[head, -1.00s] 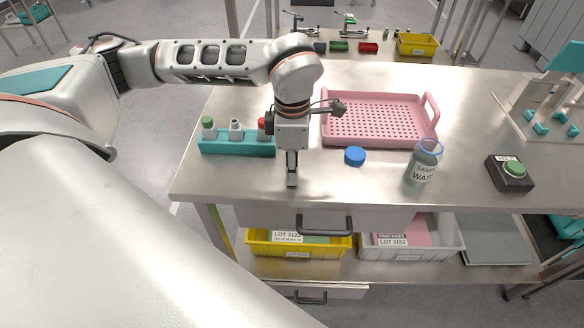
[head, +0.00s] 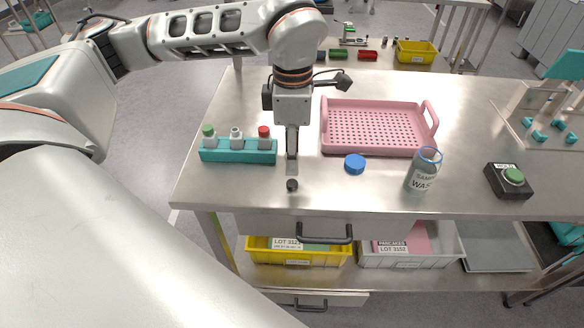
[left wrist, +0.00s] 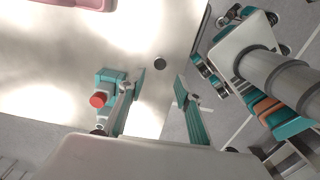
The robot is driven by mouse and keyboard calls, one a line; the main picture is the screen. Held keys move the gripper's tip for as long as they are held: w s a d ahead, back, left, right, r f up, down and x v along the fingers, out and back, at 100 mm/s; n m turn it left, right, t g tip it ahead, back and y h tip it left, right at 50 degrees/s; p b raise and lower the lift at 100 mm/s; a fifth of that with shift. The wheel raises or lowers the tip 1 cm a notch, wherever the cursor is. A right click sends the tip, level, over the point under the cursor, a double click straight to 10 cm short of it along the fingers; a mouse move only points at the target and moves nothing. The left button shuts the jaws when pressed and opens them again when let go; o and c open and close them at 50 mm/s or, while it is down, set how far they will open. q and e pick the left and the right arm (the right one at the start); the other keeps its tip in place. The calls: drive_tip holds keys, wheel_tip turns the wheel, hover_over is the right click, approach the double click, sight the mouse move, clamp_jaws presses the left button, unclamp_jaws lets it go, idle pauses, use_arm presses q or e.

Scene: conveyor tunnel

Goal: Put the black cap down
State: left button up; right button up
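The small black cap (head: 292,185) lies on the steel bench near its front edge. It also shows as a dark disc in the left wrist view (left wrist: 160,63), beyond and between my fingertips. My left gripper (head: 291,169) is above the cap, pointing down. In the left wrist view its teal-padded fingers (left wrist: 159,84) are spread apart with nothing between them. My right gripper is not in view.
A teal rack (head: 238,152) with green-capped, pale-topped and red-capped vials stands just left of my gripper. A pink tray (head: 432,125), blue cap (head: 355,164), glass jar (head: 423,172) and green-button box (head: 510,181) are to the right. The bench's front edge is close.

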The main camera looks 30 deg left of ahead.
use_arm(q)
drive_tip(key=shift+r, duration=2.2)
